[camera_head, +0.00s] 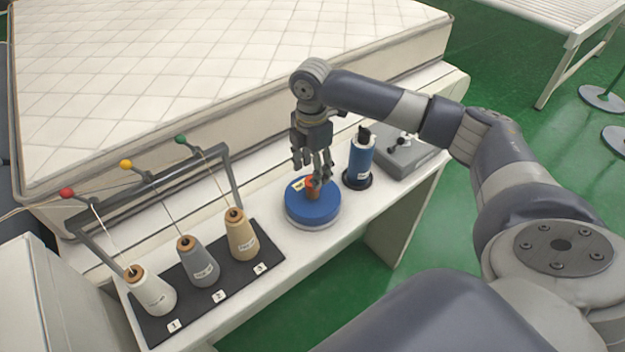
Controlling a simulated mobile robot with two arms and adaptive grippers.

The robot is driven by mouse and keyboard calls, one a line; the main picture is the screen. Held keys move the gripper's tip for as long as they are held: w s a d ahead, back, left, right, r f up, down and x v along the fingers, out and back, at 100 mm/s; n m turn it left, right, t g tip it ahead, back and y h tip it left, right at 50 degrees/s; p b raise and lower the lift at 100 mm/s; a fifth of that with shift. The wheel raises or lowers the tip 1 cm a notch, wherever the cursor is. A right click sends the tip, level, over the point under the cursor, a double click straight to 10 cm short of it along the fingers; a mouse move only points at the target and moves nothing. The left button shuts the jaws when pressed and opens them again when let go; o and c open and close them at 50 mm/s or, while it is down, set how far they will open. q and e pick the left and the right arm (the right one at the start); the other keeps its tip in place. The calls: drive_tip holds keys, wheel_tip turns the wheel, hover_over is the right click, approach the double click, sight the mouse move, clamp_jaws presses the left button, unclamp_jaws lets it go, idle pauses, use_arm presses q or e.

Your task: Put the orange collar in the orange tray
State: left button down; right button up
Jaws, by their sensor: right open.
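A small orange piece (309,181), which looks like the collar, sits upright at the middle of a round blue disc (312,208) on the white bench. My right gripper (318,176) points down over the disc, its fingers open and right at the orange piece. The fingers partly cover the piece, and I cannot tell whether they touch it. I see no orange tray in this view. My left gripper is not in view.
Three thread cones (197,262) stand on a black mat (183,315) under a rack (152,184) at left. A blue cylinder (361,160) and a grey device (405,153) stand right of the disc. A mattress (220,70) lies behind the bench (275,297).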

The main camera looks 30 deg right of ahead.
drive_tip(key=shift+d+f+p, duration=0.15)
drive_tip(key=shift+f+p, duration=0.25)
drive_tip(key=shift+f, duration=1.4)
drive_tip(key=c, duration=1.2)
drive_tip(key=shift+o, duration=0.2)
drive_tip(key=shift+r, duration=0.15)
